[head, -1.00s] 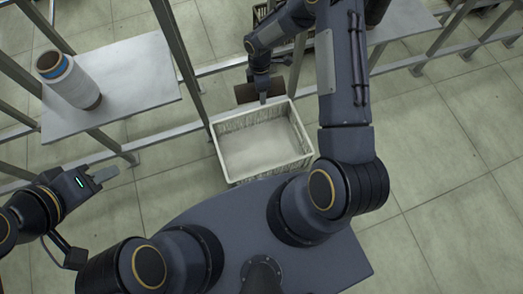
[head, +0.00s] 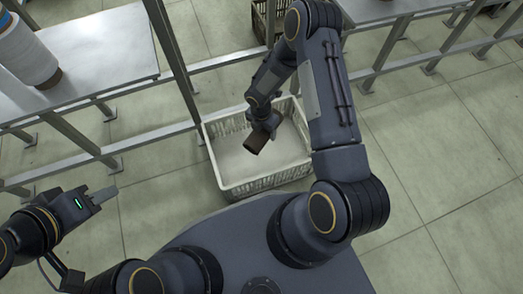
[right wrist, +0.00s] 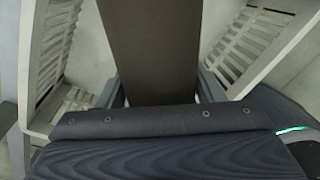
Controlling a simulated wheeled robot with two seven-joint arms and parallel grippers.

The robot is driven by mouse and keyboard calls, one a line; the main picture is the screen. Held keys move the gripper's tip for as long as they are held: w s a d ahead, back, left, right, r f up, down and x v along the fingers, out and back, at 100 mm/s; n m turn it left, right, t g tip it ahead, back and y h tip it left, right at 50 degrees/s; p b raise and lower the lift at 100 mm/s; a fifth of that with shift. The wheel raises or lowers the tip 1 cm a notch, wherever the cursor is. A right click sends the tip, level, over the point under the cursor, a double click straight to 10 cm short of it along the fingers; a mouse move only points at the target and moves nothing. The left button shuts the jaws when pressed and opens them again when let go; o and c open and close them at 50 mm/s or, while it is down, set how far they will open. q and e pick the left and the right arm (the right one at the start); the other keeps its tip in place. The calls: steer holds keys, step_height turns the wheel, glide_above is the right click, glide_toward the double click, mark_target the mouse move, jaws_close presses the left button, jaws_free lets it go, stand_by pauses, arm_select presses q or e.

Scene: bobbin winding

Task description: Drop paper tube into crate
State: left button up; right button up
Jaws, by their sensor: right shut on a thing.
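The paper tube (head: 256,141) is a dark brown cylinder held by my right gripper (head: 266,124), tilted, over the inside of the crate. In the right wrist view the tube (right wrist: 155,50) fills the gap between the fingers of my right gripper (right wrist: 160,92), which is shut on it. The crate (head: 262,182) is off-white plastic with slotted walls and stands on the floor in front of my base. Its slotted walls (right wrist: 50,50) show on both sides of the tube in the right wrist view. My left gripper (head: 103,195) is away to the left; its finger gap is unclear.
A light table (head: 110,50) at upper left carries a white wound bobbin (head: 28,55). Metal frame rails (head: 215,62) run behind the crate. A dark crate (head: 262,22) stands beyond them. The tiled floor at right is open.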

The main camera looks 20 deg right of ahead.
step_height(320, 180, down, 3)
steer(key=shift+f+b, duration=0.2)
steer(key=shift+b, duration=0.7)
steer(key=o, duration=1.1)
steer(key=r+p, duration=0.1)
steer(key=r, duration=0.1)
steer(key=r+p, duration=0.1)
steer(key=r, duration=0.1)
steer(key=r+p, duration=0.1)
steer(key=r, duration=0.2)
steer(key=shift+w+a, duration=0.2)
steer(key=shift+w, duration=0.1)
steer(key=shift+r, duration=0.4)
